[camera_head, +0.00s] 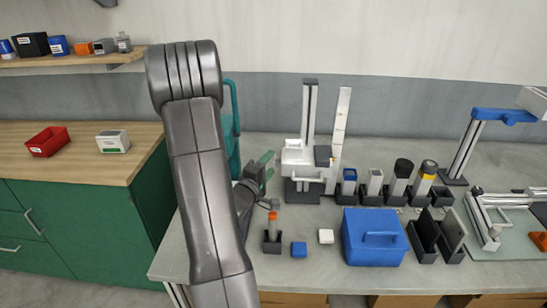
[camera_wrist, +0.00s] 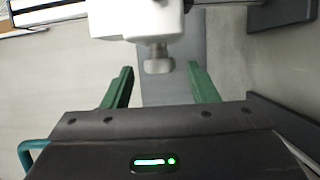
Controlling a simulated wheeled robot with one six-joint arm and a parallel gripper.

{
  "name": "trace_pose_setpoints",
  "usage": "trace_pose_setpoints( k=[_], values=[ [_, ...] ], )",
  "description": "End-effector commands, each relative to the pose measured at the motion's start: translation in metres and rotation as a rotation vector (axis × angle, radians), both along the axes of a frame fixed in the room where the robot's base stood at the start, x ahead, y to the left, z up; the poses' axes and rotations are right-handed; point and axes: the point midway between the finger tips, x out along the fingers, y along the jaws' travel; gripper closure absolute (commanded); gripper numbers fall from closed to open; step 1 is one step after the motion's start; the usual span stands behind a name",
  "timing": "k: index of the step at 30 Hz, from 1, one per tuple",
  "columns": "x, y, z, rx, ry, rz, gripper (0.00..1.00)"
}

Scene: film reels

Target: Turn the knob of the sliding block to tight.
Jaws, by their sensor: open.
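The white sliding block (camera_head: 297,155) sits on an upright grey column (camera_head: 309,105) on a dark base. Its knob (camera_wrist: 158,65) is a small grey-white round piece on a short stem, seen in the wrist view below the block (camera_wrist: 140,18). In the head view the knob cannot be made out. My gripper (camera_head: 268,167) is left of the block with its green fingers pointing toward it. In the wrist view my gripper (camera_wrist: 160,70) is open, one finger on each side of the knob, with gaps on both sides. How far the knob is turned cannot be told.
A white upright strip (camera_head: 339,130) stands right of the column. Several dark holders with cylinders and blocks stand further right, including a yellow-banded one (camera_head: 426,176). A blue box (camera_head: 374,238) and a small holder with an orange-topped piece (camera_head: 272,230) are in front.

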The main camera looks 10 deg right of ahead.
Motion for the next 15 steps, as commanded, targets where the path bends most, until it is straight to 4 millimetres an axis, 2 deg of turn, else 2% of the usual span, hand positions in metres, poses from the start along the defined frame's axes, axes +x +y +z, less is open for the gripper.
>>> trace_pose_setpoints(
  k=[6,15],
  values=[
    [0.022,-0.018,0.001,0.001,0.001,-0.001,0.47],
    [0.028,-0.023,0.001,0.0,0.0,0.0,0.47]
  ],
)
